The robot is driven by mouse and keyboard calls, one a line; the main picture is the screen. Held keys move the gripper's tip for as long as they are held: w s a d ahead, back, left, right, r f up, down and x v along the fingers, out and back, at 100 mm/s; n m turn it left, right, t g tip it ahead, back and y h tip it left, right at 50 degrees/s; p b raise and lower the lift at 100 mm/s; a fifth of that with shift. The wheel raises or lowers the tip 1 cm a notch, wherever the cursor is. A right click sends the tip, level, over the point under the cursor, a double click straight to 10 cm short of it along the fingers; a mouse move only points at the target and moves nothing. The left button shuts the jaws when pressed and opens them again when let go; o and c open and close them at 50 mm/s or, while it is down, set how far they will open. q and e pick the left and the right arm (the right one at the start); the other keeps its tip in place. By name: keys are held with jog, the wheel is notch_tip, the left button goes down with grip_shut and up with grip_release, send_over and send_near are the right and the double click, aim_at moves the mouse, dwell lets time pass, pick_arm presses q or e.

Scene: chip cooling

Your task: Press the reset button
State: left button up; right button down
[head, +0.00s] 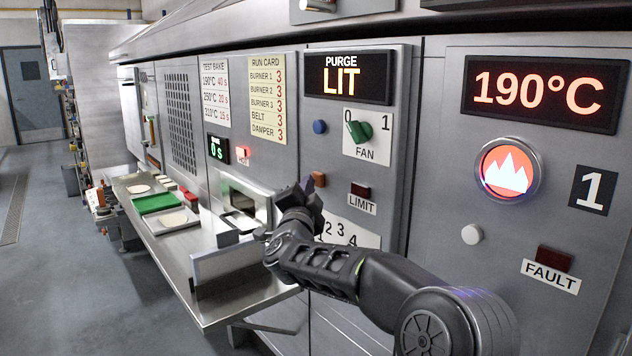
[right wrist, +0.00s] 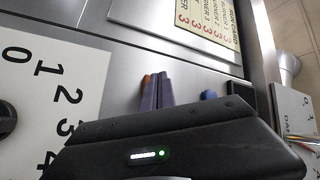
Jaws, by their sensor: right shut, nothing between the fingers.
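No label reading "reset" is legible. A blue round button (head: 320,127) sits under the PURGE LIT display, left of the green FAN knob (head: 358,131). In the right wrist view the shut, empty fingers (right wrist: 156,92) point up at the panel. The orange button (right wrist: 146,81) peeks out beside their tips, and the blue button (right wrist: 208,95) is to their right. I cannot tell whether the fingers touch the orange button. My left gripper is out of view.
The LIMIT lamp (head: 361,190) is dark. A numbered dial plate (head: 348,232) lies partly behind my arm. At right are a 190°C display (head: 545,93), a lit flame button (head: 508,170), a white button (head: 471,234) and a dark FAULT lamp (head: 555,259). A steel counter (head: 215,290) juts out at left.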

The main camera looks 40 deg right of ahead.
jog(key=shift+d, duration=0.35)
dwell(0.5)
jog(key=shift+a, duration=0.1)
jog(key=shift+a+b, duration=0.3)
jog(key=shift+a, duration=0.45)
jog(key=shift+a, duration=0.15)
jog(key=a, duration=0.4)
jog(key=shift+a, duration=0.4)
jog(key=shift+w, duration=0.1)
dwell(0.5)
